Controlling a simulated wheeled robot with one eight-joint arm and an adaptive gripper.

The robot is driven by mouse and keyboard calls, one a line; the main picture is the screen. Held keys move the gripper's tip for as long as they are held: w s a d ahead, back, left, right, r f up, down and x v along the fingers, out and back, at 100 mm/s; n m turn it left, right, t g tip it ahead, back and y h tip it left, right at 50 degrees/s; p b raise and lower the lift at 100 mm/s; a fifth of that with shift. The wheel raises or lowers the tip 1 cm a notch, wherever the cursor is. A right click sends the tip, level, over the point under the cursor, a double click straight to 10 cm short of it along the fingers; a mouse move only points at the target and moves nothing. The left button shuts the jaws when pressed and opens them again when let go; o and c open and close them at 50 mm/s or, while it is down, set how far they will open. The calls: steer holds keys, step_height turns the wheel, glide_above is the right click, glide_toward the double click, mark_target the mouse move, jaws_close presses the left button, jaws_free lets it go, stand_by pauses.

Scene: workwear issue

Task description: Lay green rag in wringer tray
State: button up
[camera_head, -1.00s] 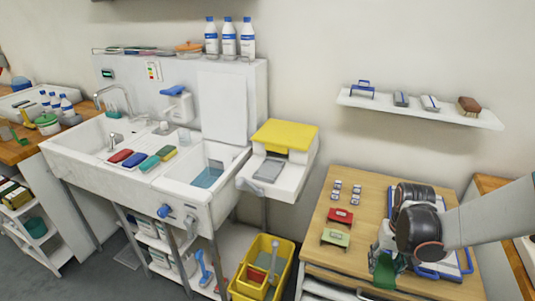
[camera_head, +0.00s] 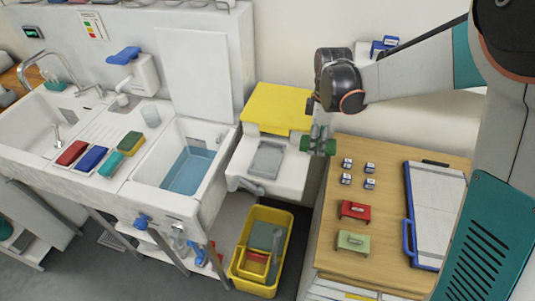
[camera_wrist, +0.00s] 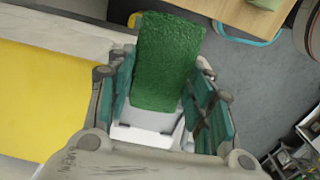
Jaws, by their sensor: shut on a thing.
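The green rag (camera_head: 328,148) is in my gripper (camera_head: 316,141), above the gap between the wringer unit and the wooden table. In the wrist view the green rag (camera_wrist: 168,60) is a thick, textured slab between the teal finger pads of my gripper (camera_wrist: 162,98). The wringer is a white unit with a yellow lid (camera_head: 277,107). Its grey wringer tray (camera_head: 266,160) lies to the left of my gripper and looks empty. The yellow lid also shows at the left of the wrist view (camera_wrist: 35,100).
A white sink (camera_head: 175,200) with bluish water stands left of the wringer. A yellow bucket (camera_head: 236,268) is on the floor below. The wooden table (camera_head: 385,205) at right holds small blocks, a red and a green piece, and a blue-handled board (camera_head: 432,215).

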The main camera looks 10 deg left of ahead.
steer(key=a+r+n+p, duration=0.2)
steer(key=a+r+n, duration=0.4)
steer(key=a+n, duration=0.1)
step_height(320, 180, up, 6)
steer(key=n+p, duration=0.1)
steer(key=n, duration=0.9)
glide_above(267, 159)
step_height(267, 159, down, 19)
steer(key=b, duration=0.4)
steer(key=shift+s+f, duration=0.1)
steer(key=shift+f, duration=0.1)
steer(key=o, duration=0.7)
steer(key=shift+f, duration=0.1)
steer(key=o, duration=0.5)
steer(key=shift+c, duration=0.2)
step_height(267, 159, up, 12)
steer(key=p, duration=0.2)
steer(key=shift+r+p, duration=0.2)
steer(key=shift+p, duration=0.1)
